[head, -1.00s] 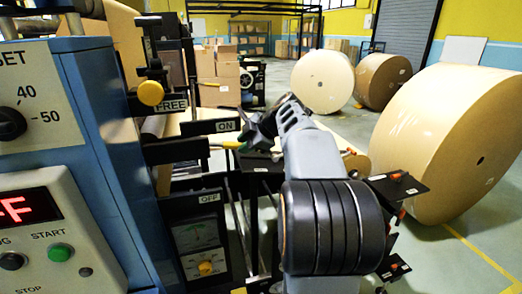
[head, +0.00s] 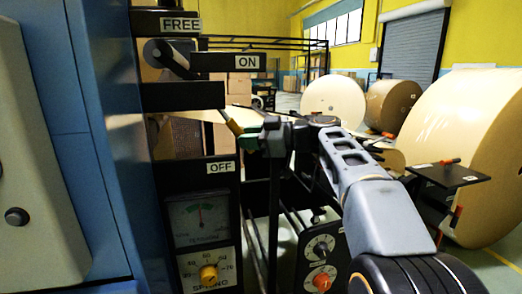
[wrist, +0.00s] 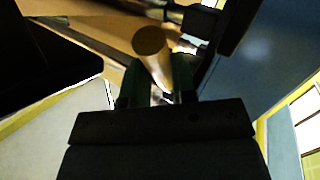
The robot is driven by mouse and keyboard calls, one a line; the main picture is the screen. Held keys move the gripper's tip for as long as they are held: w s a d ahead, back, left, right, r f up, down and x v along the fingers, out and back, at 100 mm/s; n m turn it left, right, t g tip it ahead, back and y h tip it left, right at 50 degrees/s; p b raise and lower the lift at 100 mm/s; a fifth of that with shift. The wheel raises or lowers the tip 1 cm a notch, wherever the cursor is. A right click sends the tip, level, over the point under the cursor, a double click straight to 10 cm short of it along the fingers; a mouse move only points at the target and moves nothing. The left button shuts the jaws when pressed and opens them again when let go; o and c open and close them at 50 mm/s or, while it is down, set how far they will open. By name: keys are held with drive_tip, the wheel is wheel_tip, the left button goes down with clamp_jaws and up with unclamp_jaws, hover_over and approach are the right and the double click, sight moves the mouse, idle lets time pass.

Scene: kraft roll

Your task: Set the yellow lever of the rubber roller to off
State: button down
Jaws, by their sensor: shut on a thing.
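The yellow lever (head: 232,127) shows in the head view in front of the black slotted plate, between the ON label (head: 247,62) and the OFF label (head: 220,167), nearer OFF. My gripper (head: 246,135), with green fingertips, is shut on its handle from the right. The lever's inner end at the machine is hard to make out.
The FREE label (head: 180,24) is at the top of the plate. A dial panel with a yellow knob (head: 209,274) is below OFF. A box with an orange knob (head: 321,281) stands below my arm. Large kraft rolls (head: 465,150) are at the right.

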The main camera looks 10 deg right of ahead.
drive_tip(key=shift+a+f+b, duration=0.3)
drive_tip(key=shift+f+b, duration=0.05)
drive_tip(key=shift+b, duration=0.2)
drive_tip(key=c, duration=0.9)
unclamp_jaws()
drive_tip(key=v, duration=0.4)
drive_tip(key=p+v, duration=0.1)
drive_tip(key=v, duration=0.8)
drive_tip(key=shift+s+d+f, duration=0.2)
drive_tip(key=shift+s+d, duration=0.1)
drive_tip(key=shift+d, duration=0.05)
